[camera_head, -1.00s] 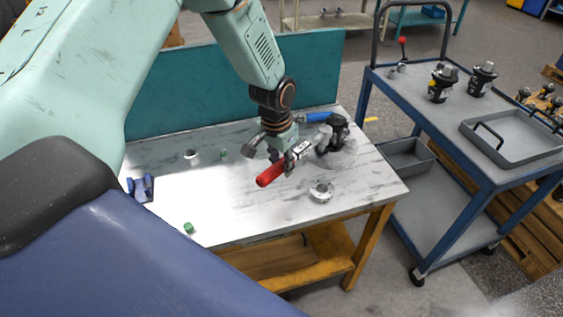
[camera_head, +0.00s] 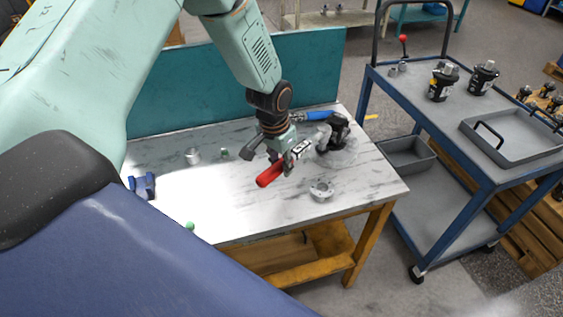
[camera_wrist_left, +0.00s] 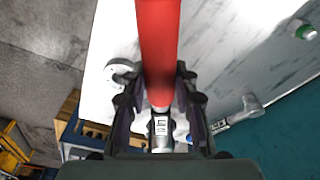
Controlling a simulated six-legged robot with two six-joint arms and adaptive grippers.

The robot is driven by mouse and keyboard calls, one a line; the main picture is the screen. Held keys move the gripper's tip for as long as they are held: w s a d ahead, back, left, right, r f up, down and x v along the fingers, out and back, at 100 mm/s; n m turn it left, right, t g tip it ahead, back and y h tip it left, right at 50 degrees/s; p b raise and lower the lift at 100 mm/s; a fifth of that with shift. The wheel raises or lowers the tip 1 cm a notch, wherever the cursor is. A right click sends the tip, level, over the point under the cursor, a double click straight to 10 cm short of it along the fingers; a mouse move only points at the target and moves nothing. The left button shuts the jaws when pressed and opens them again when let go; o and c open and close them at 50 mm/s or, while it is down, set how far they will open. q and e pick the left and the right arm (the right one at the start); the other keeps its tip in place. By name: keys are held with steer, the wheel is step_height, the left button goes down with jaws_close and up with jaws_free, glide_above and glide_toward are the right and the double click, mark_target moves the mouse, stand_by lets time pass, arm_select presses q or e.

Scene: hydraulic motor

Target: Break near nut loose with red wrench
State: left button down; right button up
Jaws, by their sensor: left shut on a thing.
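The red wrench (camera_head: 271,174) has its handle pointing to the lower left and its steel head toward the black hydraulic motor (camera_head: 334,132) on the workbench. My left gripper (camera_head: 287,162) is shut on the wrench, near where the red handle meets the steel. In the left wrist view the red handle (camera_wrist_left: 159,45) runs up between the fingers of my left gripper (camera_wrist_left: 160,98), with the steel shank below. The wrench head is beside the motor's fittings; whether it sits on the near nut cannot be told, as the nut is not distinct. My right gripper is out of view.
A blue-handled tool (camera_head: 318,116) lies behind the gripper. A pale ring-shaped part (camera_head: 321,190) is on the near right of the bench (camera_head: 245,215). A teal panel (camera_head: 185,95) stands along the bench's back. A blue cart (camera_head: 450,150) is to the right.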

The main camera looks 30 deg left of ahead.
arm_select(q)
steer(key=shift+f+b, duration=0.4)
steer(key=shift+f, duration=0.15)
steer(key=shift+s, duration=0.1)
stand_by(0.3)
steer(key=shift+f, duration=0.25)
steer(key=shift+s+d+f, duration=0.1)
steer(key=shift+s+f, duration=0.1)
steer(key=shift+f, duration=0.05)
steer(key=shift+s+d, duration=0.1)
steer(key=shift+d, duration=0.15)
steer(key=shift+d, duration=0.1)
steer(key=shift+s+d+n+p, duration=0.1)
steer(key=shift+d+n+p, duration=0.85)
steer(key=shift+d, duration=0.4)
steer(key=shift+d, duration=0.15)
